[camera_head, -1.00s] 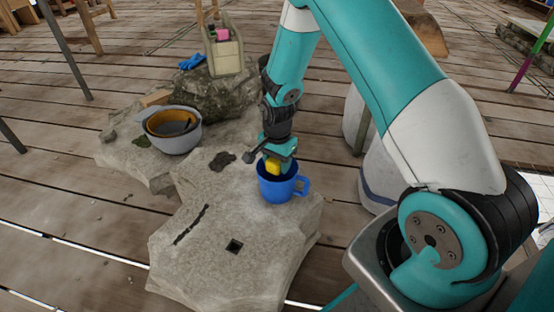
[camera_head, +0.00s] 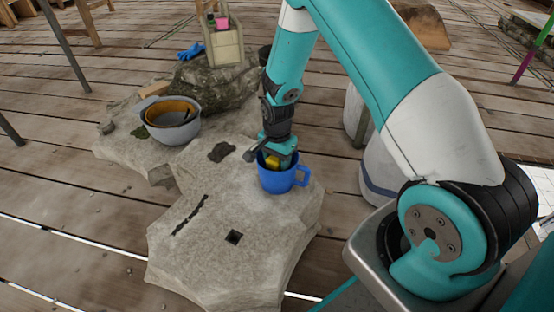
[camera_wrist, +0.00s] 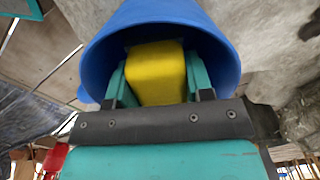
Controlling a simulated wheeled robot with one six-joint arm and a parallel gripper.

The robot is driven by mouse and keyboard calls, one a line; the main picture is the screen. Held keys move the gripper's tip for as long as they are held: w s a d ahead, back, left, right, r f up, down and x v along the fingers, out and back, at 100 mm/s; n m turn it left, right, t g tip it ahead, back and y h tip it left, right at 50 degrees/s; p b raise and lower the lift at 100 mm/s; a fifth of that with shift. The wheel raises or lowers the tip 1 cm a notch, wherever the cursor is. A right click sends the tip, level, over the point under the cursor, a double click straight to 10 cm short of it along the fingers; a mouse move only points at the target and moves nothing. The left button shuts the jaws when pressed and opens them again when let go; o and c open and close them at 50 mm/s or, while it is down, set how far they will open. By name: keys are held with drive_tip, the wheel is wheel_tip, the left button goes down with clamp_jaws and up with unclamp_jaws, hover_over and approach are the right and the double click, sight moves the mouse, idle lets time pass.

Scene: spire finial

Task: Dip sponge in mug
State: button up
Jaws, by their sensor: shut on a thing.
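The blue mug (camera_head: 279,181) stands upright on the pale stone slab, its handle toward the right. My gripper (camera_head: 277,159) points down into the mug's mouth and is shut on the yellow sponge (camera_head: 271,161). In the wrist view the sponge (camera_wrist: 156,72) sits between the two teal fingers, inside the rim of the mug (camera_wrist: 160,14). The sponge's lower end and the inside bottom of the mug are hidden, so I cannot see any liquid.
The stone slab (camera_head: 200,262) has a small square hole and a dark slot, with clear room left of the mug. A grey bowl (camera_head: 176,131) with an orange-brown one inside stands at left. A planter box (camera_head: 225,46) and blue glove (camera_head: 190,52) lie behind.

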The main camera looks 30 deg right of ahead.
drive_tip(key=shift+r, duration=0.1)
wheel_tip(320, 180, up, 11)
drive_tip(key=p, duration=1)
idle(0.3)
